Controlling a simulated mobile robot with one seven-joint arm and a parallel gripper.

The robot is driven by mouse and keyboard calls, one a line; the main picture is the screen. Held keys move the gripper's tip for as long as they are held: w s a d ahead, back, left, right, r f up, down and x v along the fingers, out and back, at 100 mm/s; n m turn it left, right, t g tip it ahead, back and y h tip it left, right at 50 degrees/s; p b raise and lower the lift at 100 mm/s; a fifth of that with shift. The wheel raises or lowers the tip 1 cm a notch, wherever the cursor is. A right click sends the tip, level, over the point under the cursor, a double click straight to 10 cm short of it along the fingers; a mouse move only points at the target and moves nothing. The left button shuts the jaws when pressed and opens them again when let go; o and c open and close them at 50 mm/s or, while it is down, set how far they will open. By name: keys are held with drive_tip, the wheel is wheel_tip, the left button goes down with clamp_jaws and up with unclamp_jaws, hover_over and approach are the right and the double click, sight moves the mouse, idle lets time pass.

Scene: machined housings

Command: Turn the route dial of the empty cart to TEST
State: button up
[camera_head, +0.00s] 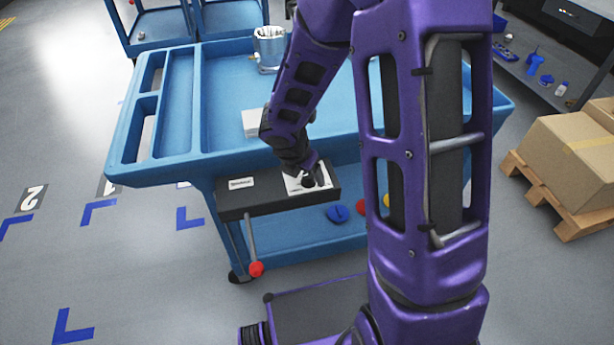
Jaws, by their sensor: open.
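A blue cart (222,110) stands in front of me with a black control box (262,199) on its near side. A white dial plate (293,187) is on top of the box. My gripper (312,182) is open and points down at this plate, with its fingers at a small dark part that looks like the dial. The dial and its markings are mostly hidden by the gripper, so I cannot tell its setting or whether the fingers touch it. A grey metal housing (269,47) and a white block (255,123) are on the cart's top.
A red-knobbed lever (256,268) hangs below the box. A blue disc (338,213) and a partly hidden red one are beside it. Another blue cart (165,27) stands behind. Boxes on a pallet (560,205) are at right. Floor at left is clear.

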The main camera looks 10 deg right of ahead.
clamp_jaws()
idle(0.4)
drive_tip(key=shift+m, duration=0.4)
drive_tip(key=m+g, duration=0.1)
drive_tip(key=m, duration=0.1)
drive_tip(key=m+g+h+p, duration=0.1)
drive_tip(key=m, duration=0.1)
drive_tip(key=shift+w+a+m+p, duration=0.1)
drive_tip(key=shift+w+m+p, duration=0.05)
drive_tip(key=shift+m+p, duration=0.2)
drive_tip(key=m+g+p, duration=0.1)
drive_tip(key=m, duration=0.2)
drive_tip(key=m+g+p, duration=0.1)
drive_tip(key=m, duration=0.2)
drive_tip(key=shift+w+m, duration=0.15)
drive_tip(key=shift+m, duration=0.1)
drive_tip(key=m+g, duration=0.1)
drive_tip(key=m, duration=0.1)
drive_tip(key=m+g+p, duration=0.1)
drive_tip(key=m, duration=0.2)
drive_tip(key=shift+w+y, duration=0.15)
drive_tip(key=shift+y, duration=0.25)
drive_tip(key=m+y, duration=0.1)
drive_tip(key=m, duration=0.2)
drive_tip(key=m+g+y+p, duration=0.1)
drive_tip(key=m, duration=0.2)
drive_tip(key=shift+d+m, duration=0.2)
drive_tip(key=shift+m, duration=0.2)
